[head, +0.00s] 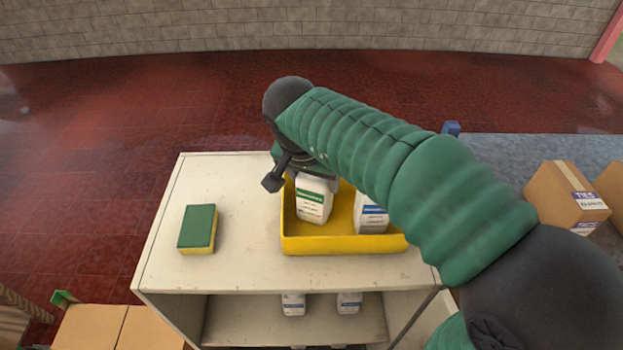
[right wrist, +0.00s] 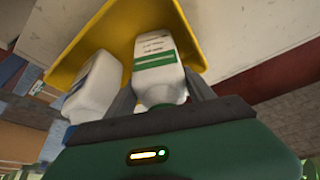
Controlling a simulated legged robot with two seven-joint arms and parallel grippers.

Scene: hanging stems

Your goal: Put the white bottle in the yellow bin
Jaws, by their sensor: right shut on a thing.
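A white bottle with a green-banded label (head: 313,199) is in the yellow bin (head: 345,244), on its left side, slightly tilted. My right gripper (head: 305,178) is shut on the upper part of this bottle. In the right wrist view the bottle (right wrist: 157,62) sits between the two fingers of the right gripper (right wrist: 160,92), over the yellow bin (right wrist: 88,45). Whether its base touches the bin floor cannot be told. A second white bottle, with a blue label (head: 371,214), stands in the bin's right side. My left gripper is not in view.
The bin stands on a cream shelf unit (head: 232,270). A green and yellow sponge (head: 198,229) lies to the left, with clear top around it. More white bottles (head: 293,304) stand on the shelf below. Cardboard boxes (head: 566,196) are at the right.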

